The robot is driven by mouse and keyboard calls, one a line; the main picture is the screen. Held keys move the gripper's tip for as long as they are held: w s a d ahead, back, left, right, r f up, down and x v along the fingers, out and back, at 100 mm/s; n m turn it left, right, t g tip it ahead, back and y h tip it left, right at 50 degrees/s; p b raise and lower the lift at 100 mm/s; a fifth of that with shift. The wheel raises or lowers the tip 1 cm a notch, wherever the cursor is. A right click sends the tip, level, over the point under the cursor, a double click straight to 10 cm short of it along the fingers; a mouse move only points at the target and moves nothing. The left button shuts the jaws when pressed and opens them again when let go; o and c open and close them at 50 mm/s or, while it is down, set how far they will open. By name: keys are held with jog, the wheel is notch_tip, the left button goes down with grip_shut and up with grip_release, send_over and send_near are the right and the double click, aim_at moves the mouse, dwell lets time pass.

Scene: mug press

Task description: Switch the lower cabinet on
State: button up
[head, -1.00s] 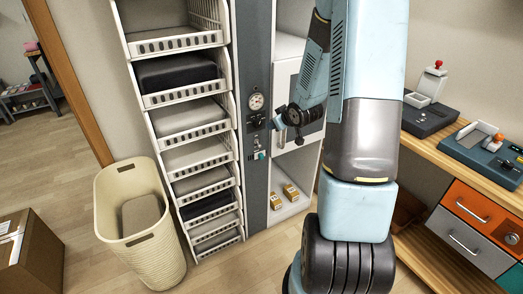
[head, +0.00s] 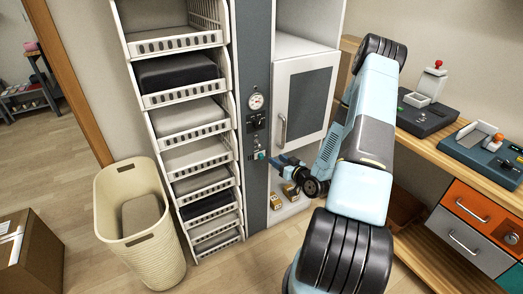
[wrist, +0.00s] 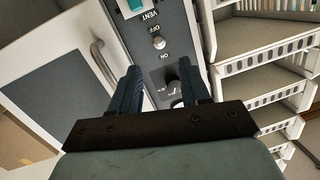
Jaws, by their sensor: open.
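The grey control panel (head: 258,75) is a tall strip between the drawer rack and the cabinet. It carries a small metal toggle switch (wrist: 158,42) with OFF and ON labels, seen upside down in the wrist view. Which way the lever leans is not clear. A dark knob (wrist: 172,88) and a teal VENT button (wrist: 133,5) sit on either side of the toggle along the strip. My gripper (head: 278,162) is low in front of the panel's right edge. In the wrist view its fingers (wrist: 164,80) are apart and empty, framing the panel around the knob, with the toggle beyond the tips.
The white cabinet door (head: 312,95) is shut, its bar handle (head: 283,131) close above my gripper. An open bay below holds small yellow boxes (head: 275,201). A white drawer rack (head: 186,118) stands left, a cream basket (head: 138,225) before it. A workbench (head: 455,160) is at right.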

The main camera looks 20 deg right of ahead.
aim_at(259, 145)
jog(key=w+a+f+m+t, duration=0.1)
jog(key=w+a, duration=0.2)
jog(key=w, duration=0.8)
jog(key=shift+w+f+t+h, duration=0.2)
jog(key=shift+w+t+h, duration=0.1)
jog(key=shift+w, duration=0.1)
jog(key=shift+c, duration=0.4)
grip_shut()
